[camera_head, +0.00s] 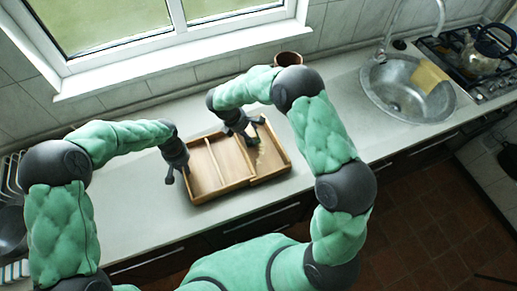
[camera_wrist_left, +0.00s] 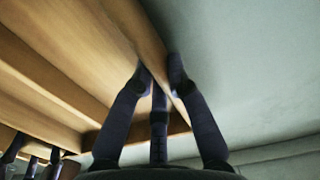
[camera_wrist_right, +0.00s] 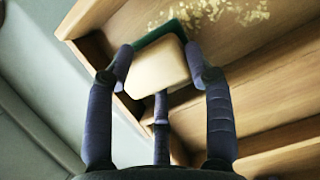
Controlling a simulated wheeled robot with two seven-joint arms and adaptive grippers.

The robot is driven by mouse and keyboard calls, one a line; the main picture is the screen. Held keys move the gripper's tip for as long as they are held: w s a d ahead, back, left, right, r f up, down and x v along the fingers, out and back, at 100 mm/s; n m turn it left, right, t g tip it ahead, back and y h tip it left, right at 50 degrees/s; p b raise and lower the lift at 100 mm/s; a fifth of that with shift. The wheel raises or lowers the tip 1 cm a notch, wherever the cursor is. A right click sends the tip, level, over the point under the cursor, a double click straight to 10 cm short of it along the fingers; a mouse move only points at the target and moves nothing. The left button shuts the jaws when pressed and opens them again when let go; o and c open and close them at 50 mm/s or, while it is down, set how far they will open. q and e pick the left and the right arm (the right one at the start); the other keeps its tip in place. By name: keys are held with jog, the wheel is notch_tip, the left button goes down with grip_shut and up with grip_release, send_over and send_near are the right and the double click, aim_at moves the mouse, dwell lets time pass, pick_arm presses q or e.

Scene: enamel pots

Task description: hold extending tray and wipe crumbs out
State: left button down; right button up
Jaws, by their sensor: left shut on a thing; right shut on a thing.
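The wooden extending tray (camera_head: 222,187) lies on the counter, with dividers between its compartments. My left gripper (camera_head: 174,176) is at the tray's left side; in the left wrist view its fingers (camera_wrist_left: 160,80) are shut on the tray's side wall (camera_wrist_left: 140,30). My right gripper (camera_head: 245,135) is over the tray's right section. In the right wrist view its fingers (camera_wrist_right: 160,65) are shut on a pale sponge (camera_wrist_right: 157,68) with a green side, inside a compartment. Pale crumbs (camera_wrist_right: 210,10) lie on the compartment floor beyond the sponge.
A brown pot (camera_head: 288,58) stands at the back of the counter behind my right arm. A round sink (camera_head: 400,95) with a yellowish cloth or board (camera_head: 430,75) on its rim is at the right, beside a stove with a kettle (camera_head: 482,50). The counter (camera_head: 130,215) left of the tray is clear.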

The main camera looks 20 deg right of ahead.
jog(key=shift+s+d+r, duration=0.1)
jog(key=shift+s, duration=1.3)
jog(key=shift+s+d, duration=0.1)
jog(key=shift+s, duration=1.25)
jog(key=shift+s+d+f, duration=0.1)
jog(key=shift+s+f, duration=0.05)
jog(key=shift+s, duration=1.35)
jog(key=shift+s+d+f, duration=0.1)
jog(key=shift+s, duration=1.4)
jog(key=shift+w+r, duration=0.15)
jog(key=shift+r, duration=6.45)
jog(key=d, duration=1)
